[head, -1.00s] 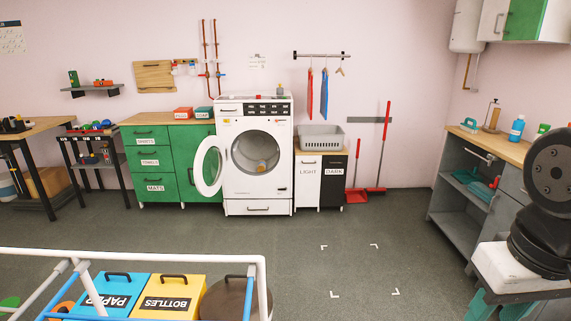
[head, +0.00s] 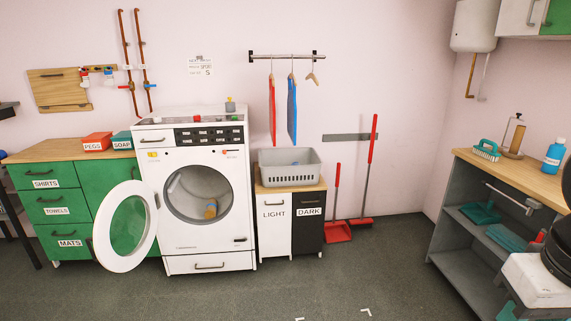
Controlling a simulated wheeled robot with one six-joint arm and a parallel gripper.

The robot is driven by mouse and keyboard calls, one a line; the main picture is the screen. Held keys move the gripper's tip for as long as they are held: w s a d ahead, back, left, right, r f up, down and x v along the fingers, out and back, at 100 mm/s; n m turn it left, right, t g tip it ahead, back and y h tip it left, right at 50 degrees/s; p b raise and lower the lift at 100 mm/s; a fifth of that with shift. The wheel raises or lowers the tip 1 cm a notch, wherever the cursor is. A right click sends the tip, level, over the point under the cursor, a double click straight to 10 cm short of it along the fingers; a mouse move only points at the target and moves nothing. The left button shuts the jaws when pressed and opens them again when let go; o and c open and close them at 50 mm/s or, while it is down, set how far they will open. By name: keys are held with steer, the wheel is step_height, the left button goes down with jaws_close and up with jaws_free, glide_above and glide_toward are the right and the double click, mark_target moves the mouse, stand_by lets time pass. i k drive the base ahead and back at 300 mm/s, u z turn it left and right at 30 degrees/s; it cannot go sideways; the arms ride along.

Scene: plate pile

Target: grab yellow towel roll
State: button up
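A small yellow-orange roll-like item (head: 210,209) lies in the drum of the white washing machine (head: 205,247). It is too small to tell for certain that it is the yellow towel roll. The machine's round door (head: 125,231) stands swung open to the left, so the drum opening is clear. Something pale also shows at the drum's left side, unclear. Only part of my arm shows at the right edge; my gripper is not in view.
Green drawers (head: 48,208) stand left of the machine. A grey basket (head: 289,170) sits on the LIGHT and DARK cabinets to its right. A red broom (head: 369,155) and dustpan lean on the wall. A grey workbench (head: 465,270) stands at right. The floor in front is open.

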mark_target(212, 206)
steer(key=u, duration=0.2)
steer(key=i, duration=1.95)
steer(key=u, duration=0.65)
steer(key=i, duration=1.8)
steer(key=u, duration=0.2)
